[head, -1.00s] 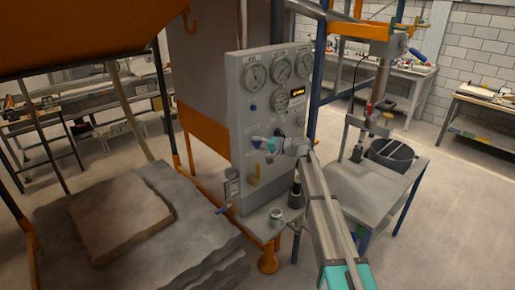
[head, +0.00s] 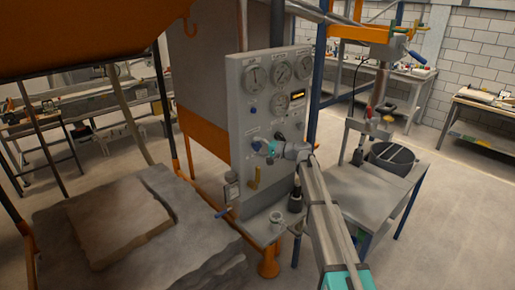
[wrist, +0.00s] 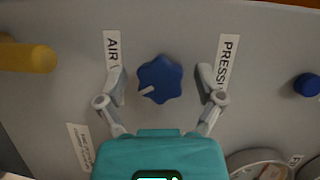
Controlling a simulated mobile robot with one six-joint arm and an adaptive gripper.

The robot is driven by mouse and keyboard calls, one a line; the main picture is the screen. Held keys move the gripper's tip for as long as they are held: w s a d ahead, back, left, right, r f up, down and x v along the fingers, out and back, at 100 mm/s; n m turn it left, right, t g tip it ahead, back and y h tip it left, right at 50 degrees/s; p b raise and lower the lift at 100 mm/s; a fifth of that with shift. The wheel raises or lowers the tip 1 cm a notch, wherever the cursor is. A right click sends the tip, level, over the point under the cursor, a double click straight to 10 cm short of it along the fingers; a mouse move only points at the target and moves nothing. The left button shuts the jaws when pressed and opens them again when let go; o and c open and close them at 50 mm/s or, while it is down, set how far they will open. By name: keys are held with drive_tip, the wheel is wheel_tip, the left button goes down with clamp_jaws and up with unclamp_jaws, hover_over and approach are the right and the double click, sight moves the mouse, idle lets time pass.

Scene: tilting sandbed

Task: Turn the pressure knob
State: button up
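A blue lobed knob (wrist: 160,79) with a pale pointer mark sits on the grey panel in the wrist view. It lies between two labels, one reading "AIR" and a partly covered one starting "PRESSU". My gripper (wrist: 160,75) is open, with one finger on each side of the knob and a visible gap on both sides. In the head view my gripper (head: 265,147) is at the middle of the grey panel (head: 240,115), below the gauges. The fingers and knob are small there, and contact cannot be told.
A yellow handle (wrist: 27,57) stands out at left in the wrist view, and a smaller blue knob (wrist: 306,85) is at right. Several gauges (head: 255,77) sit high on the panel. A small jar (head: 277,221) stands on the ledge below. A black bucket (head: 391,157) is on the side table.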

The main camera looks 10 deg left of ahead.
drive_tip(key=shift+r, duration=0.1)
idle(0.5)
drive_tip(key=n+h+p, duration=0.1)
drive_tip(key=n+p, duration=0.1)
drive_tip(key=n, duration=0.1)
drive_tip(key=shift+s+h+p, duration=0.1)
drive_tip(key=shift+h+p, duration=0.2)
drive_tip(key=shift+h, duration=0.1)
drive_tip(key=n+t+h+p, duration=0.2)
drive_tip(key=n, duration=0.2)
drive_tip(key=n+t+h, duration=0.2)
drive_tip(key=n, duration=0.1)
drive_tip(key=shift+f+p, duration=0.2)
drive_tip(key=shift+p, duration=0.1)
drive_tip(key=n+t, duration=0.1)
drive_tip(key=n, duration=0.2)
drive_tip(key=shift+t+h, duration=0.3)
drive_tip(key=shift+h, duration=0.1)
drive_tip(key=shift+n, duration=0.3)
drive_tip(key=p+v, duration=0.5)
drive_tip(key=v, duration=0.9)
drive_tip(key=s+d+f+m+g+h+b, duration=0.2)
drive_tip(key=s+d+f+b, duration=0.3)
drive_tip(key=f, duration=0.4)
drive_tip(key=s+d+f+m+g+h+b, duration=0.2)
drive_tip(key=s+d+f+b, duration=0.3)
drive_tip(key=f, duration=0.4)
drive_tip(key=shift+s+d+b, duration=0.35)
drive_tip(key=shift+s+d, duration=0.4)
drive_tip(key=shift+d, duration=0.35)
